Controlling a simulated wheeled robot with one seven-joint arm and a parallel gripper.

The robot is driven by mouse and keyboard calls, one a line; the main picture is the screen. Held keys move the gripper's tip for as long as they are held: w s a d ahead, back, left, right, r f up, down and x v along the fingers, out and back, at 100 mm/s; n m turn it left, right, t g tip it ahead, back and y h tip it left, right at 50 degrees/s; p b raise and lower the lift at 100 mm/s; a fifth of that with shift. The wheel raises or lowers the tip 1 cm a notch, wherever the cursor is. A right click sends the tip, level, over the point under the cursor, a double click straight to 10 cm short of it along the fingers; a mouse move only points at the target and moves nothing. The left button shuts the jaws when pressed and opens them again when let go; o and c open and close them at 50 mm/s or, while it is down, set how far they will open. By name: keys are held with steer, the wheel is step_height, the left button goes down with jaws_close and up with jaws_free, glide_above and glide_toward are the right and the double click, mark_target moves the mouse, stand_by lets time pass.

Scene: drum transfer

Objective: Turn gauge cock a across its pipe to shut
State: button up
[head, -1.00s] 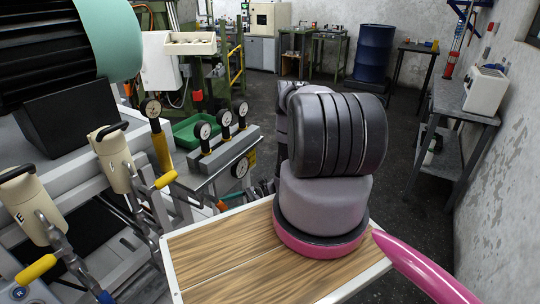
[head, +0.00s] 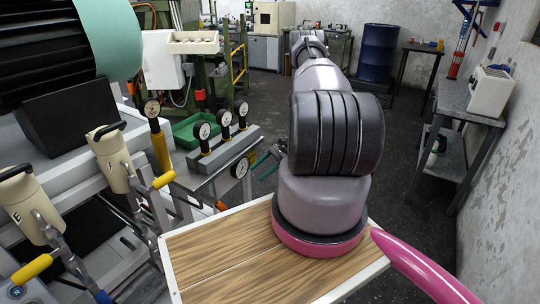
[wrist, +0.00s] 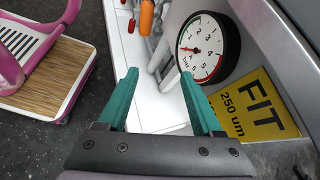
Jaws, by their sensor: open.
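My gripper (wrist: 160,74) is open and empty in the wrist view, its two teal fingers apart over a pale surface. In the head view its teal fingers (head: 265,165) show beside the gauge bench, partly hidden by my arm. A white-faced dial gauge (wrist: 207,48) stands just beyond the right fingertip; it also shows in the head view (head: 240,168). An orange handle (wrist: 147,17) and a red tip (wrist: 131,25) lie ahead of the fingers at the top of the wrist view. I cannot tell which part is gauge cock a, or whether its lever lies along or across its pipe.
A yellow FIT sign (wrist: 250,106) is fixed beside the gauge. Several gauges stand on a grey block (head: 224,148) on the bench. Clamps with yellow handles (head: 165,179) crowd the left.

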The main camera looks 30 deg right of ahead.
steer(key=w+d+r+n+h, duration=0.1)
steer(key=w+d+r+h, duration=0.1)
steer(key=d+r, duration=0.2)
steer(key=shift+w+d+h, duration=0.3)
steer(key=shift+w+d, duration=0.1)
steer(key=shift+d, duration=0.8)
steer(key=shift+r, duration=0.1)
